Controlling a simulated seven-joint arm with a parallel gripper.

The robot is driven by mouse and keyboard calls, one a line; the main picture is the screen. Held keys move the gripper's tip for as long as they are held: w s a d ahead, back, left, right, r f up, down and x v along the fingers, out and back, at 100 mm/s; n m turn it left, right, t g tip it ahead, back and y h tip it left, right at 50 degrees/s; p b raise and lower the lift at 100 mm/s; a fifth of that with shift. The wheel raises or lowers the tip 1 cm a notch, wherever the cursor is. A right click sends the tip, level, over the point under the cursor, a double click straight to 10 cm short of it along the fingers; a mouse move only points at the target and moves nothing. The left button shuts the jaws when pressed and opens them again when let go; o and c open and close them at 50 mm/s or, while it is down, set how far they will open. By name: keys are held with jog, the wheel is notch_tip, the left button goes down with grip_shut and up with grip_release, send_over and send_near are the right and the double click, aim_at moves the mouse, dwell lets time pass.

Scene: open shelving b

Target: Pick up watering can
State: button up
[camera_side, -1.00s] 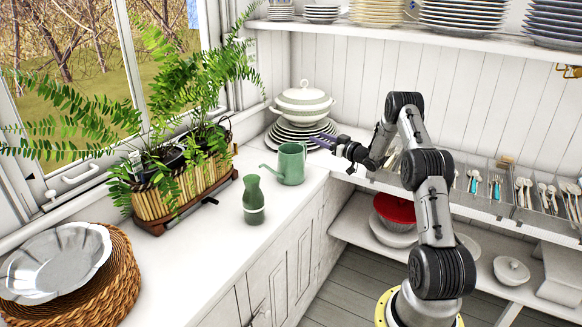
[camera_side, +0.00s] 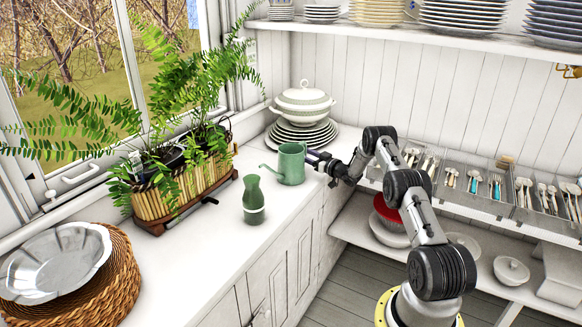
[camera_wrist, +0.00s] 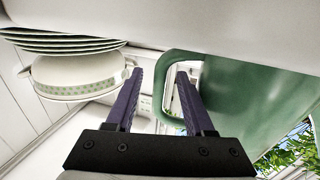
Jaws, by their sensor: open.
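The green watering can (camera_side: 291,166) stands upright on the white counter, its spout pointing left in the side view. My gripper (camera_side: 311,156) is at its right side, level with the upper body. In the wrist view the can (camera_wrist: 245,105) fills the right, and its handle (camera_wrist: 164,82) loops toward my gripper (camera_wrist: 160,75). The purple fingers are open, and the handle's outer part appears between them. The right finger overlaps the handle opening; I cannot tell whether it is inside it or whether anything touches.
A green vase (camera_side: 253,201) stands in front of the can. A planter with ferns (camera_side: 180,192) is to the left. Stacked plates with a white tureen (camera_side: 303,101) stand close behind. Cutlery trays (camera_side: 485,188) line the right shelf. The front counter is clear.

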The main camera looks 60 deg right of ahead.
jog(key=shift+w, duration=0.2)
grip_shut()
dwell(1.2)
jog(key=shift+d+r, duration=0.1)
jog(key=shift+r, duration=0.1)
